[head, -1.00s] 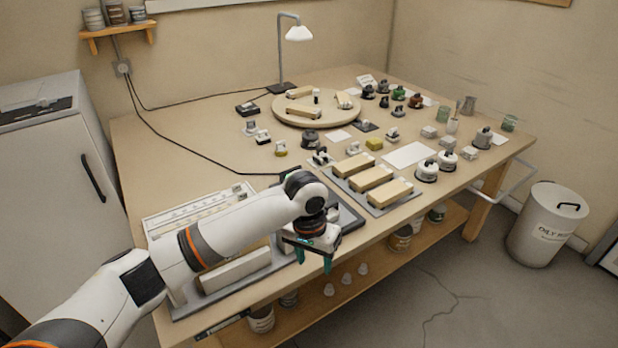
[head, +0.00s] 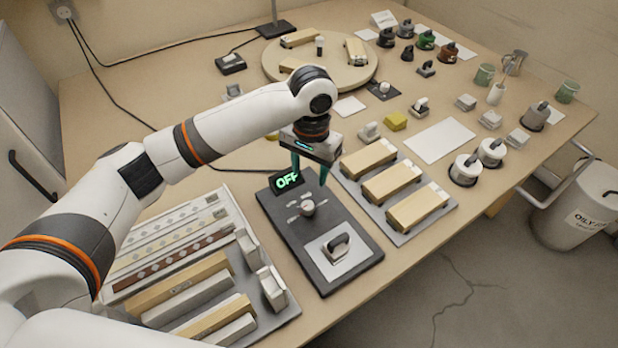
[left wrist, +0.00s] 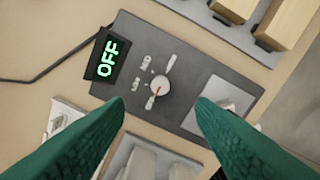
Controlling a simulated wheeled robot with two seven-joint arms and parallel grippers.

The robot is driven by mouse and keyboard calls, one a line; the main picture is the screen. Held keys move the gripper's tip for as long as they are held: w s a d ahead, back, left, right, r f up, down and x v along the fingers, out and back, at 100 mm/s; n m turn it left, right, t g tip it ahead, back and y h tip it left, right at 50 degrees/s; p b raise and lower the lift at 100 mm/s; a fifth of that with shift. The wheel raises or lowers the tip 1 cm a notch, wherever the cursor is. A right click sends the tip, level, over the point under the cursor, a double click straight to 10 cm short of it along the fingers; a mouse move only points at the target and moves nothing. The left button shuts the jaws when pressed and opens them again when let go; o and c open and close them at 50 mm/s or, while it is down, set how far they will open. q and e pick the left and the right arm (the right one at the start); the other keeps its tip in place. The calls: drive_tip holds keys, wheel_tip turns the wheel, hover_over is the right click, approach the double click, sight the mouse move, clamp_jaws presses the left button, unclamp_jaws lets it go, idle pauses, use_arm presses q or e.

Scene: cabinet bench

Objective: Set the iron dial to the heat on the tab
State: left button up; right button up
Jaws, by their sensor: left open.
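The iron station (head: 352,222) is a dark slab with a small grey dial (head: 307,208) and a display (head: 287,180) that reads OFF in green. In the left wrist view the dial (left wrist: 160,86) has a red mark toward its lower left, with pale labels around it; one reads MID. A small iron (head: 337,245) sits on the station's pale plate. My left gripper (head: 309,172) is open and empty, above the station's far end near the dial. In the left wrist view the dial lies between and beyond its fingertips (left wrist: 160,104). I cannot make out a heat tab.
A tray (head: 290,312) of wooden and pale blocks lies left of the station. A grey tray (head: 445,212) with wooden blocks stands to its right. A cord runs behind the station. A round board (head: 275,68) and several small pots stand farther back.

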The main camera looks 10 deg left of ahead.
sight(308, 205)
use_arm(q)
drive_tip(key=f, duration=0.3)
drive_tip(key=shift+s+f, duration=0.2)
drive_tip(key=shift+s, duration=0.15)
wheel_tip(308, 205, down, 7)
drive_tip(key=shift+w+a+f, duration=0.15)
drive_tip(key=shift+f, duration=0.55)
use_arm(e)
drive_tip(key=shift+s+d+f, duration=0.1)
drive_tip(key=shift+s+d, duration=0.05)
drive_tip(key=shift+s, duration=0.35)
drive_tip(key=shift+s+d+f, duration=0.1)
drive_tip(key=shift+s, duration=0.35)
